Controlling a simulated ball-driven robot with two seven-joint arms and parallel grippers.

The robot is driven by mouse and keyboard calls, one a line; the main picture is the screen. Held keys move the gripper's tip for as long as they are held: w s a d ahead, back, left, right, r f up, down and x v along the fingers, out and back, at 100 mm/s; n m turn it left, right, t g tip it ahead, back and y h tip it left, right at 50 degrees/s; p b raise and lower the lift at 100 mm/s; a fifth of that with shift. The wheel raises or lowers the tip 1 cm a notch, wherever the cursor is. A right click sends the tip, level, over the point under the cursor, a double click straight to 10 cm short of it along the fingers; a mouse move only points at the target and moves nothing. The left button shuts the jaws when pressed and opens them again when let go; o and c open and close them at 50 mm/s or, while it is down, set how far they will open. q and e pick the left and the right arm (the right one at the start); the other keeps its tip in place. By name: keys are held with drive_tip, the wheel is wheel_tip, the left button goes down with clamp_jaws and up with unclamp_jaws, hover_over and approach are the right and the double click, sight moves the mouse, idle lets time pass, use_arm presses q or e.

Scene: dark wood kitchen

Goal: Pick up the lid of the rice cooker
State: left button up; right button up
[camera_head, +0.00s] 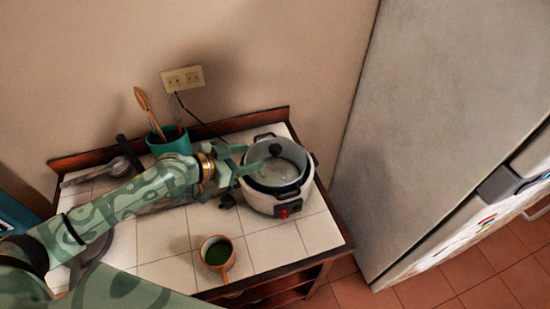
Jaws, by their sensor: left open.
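The white rice cooker (267,199) stands on the tiled counter with a red switch at its front. Its clear glass lid (287,176) sits on top, with a dark round knob (276,150) toward the back. My left gripper (255,160) reaches in from the left and is open. Its fingers are at the lid's left side, close to the knob. I cannot tell whether they touch the lid. My right gripper is not in view.
A cup with green liquid (217,252) stands at the counter's front. A teal utensil holder (170,141) is behind my arm. A pan (92,262) lies at left. The fridge (440,140) stands right of the counter. A wall outlet (183,79) has a cord.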

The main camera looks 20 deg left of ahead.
sight(275, 148)
use_arm(q)
drive_tip(key=x, duration=0.4)
drive_tip(key=shift+w+f, duration=0.1)
drive_tip(key=shift+w, duration=0.1)
drive_tip(key=x, duration=0.5)
drive_tip(key=shift+d, duration=0.45)
drive_tip(key=shift+a+r, duration=0.1)
drive_tip(key=shift+r, duration=0.1)
clamp_jaws()
drive_tip(key=shift+r, duration=0.1)
